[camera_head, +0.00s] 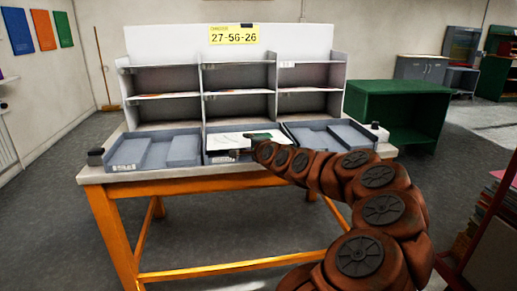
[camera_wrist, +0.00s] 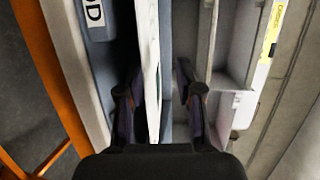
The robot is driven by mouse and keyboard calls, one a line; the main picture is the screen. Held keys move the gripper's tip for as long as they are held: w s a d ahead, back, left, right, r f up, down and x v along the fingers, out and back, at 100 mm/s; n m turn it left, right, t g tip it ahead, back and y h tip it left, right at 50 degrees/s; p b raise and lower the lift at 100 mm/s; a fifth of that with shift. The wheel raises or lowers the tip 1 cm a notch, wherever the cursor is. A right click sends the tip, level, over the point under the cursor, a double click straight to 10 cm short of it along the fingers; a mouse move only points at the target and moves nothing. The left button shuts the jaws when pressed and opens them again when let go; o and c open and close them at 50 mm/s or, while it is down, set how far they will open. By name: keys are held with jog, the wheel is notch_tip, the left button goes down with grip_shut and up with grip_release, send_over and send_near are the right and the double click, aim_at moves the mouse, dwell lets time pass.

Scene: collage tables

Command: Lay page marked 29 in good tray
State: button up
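A white page (camera_head: 234,141) with a dark green patch lies roughly flat at the middle tray (camera_head: 222,158) on the table. In the wrist view the page (camera_wrist: 150,45) shows almost edge-on, as a thin pale strip. No number on it is readable. My gripper (camera_head: 258,142) is at the page's right side, mostly hidden by my arm. In the wrist view my gripper (camera_wrist: 157,80) has its fingers apart, one on each side of the strip, with a visible gap to the right finger. A tray label (camera_wrist: 94,13) ends in "D"; the rest is cut off.
A grey tray (camera_head: 124,152) stands left of the middle one and another (camera_head: 312,141) stands right. Behind them rises a shelf unit (camera_head: 238,77) with several compartments and a yellow sign (camera_head: 233,35) reading "27-5G-26". A green cabinet (camera_head: 400,88) stands at the right.

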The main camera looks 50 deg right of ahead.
jog(key=v, duration=1)
jog(key=shift+s, duration=0.4)
